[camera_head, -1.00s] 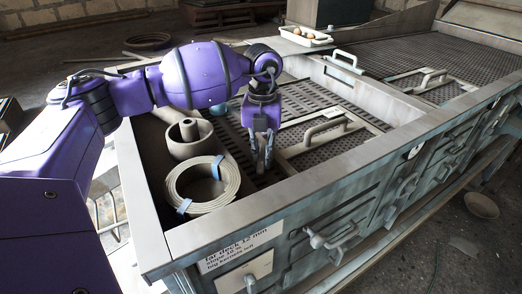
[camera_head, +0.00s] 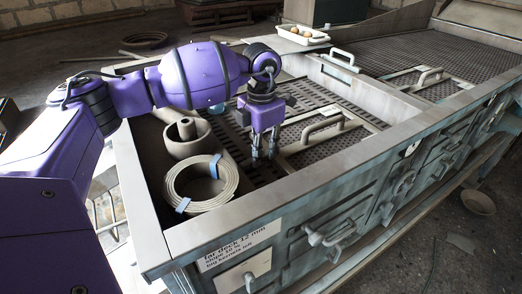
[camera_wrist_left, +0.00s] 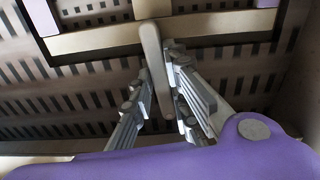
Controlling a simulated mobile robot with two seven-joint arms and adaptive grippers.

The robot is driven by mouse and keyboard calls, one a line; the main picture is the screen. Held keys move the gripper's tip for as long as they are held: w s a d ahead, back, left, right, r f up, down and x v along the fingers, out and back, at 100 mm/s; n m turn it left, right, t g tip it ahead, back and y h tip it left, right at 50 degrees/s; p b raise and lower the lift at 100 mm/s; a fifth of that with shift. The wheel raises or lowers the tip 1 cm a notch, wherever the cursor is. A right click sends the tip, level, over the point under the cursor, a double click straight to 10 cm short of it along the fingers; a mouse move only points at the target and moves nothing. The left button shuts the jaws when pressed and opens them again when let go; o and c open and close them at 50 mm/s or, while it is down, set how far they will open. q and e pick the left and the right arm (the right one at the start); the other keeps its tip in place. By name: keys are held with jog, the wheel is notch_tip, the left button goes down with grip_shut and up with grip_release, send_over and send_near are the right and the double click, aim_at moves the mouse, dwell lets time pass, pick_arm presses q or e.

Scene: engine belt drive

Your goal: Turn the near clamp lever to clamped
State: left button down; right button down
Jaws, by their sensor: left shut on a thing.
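The near clamp lever (camera_wrist_left: 154,58) is a pale, rounded bar in the left wrist view. Its upper end overlaps the beige bar of the screen frame (camera_wrist_left: 90,42), and its lower part runs between my fingers. My left gripper (camera_wrist_left: 165,105) is shut on this lever, with a finger on each side. In the head view my left gripper (camera_head: 264,155) points down into the near deck, left of the framed screen with a raised handle (camera_head: 322,128). The lever is mostly hidden behind the fingers there. My right gripper is not in view.
A coiled ring (camera_head: 227,188) with blue ties and a grey pot (camera_head: 180,148) stand left of the gripper inside the deck. The deck's near rim (camera_head: 290,192) runs along the front. A white tray (camera_head: 304,36) with small round things sits at the back.

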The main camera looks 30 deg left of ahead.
pick_arm(q)
jog(key=shift+m, duration=0.6)
jog(key=c, duration=1.7)
grip_release()
jog(key=shift+r, duration=0.1)
notch_tip(320, 180, up, 12)
jog(key=shift+f, duration=0.1)
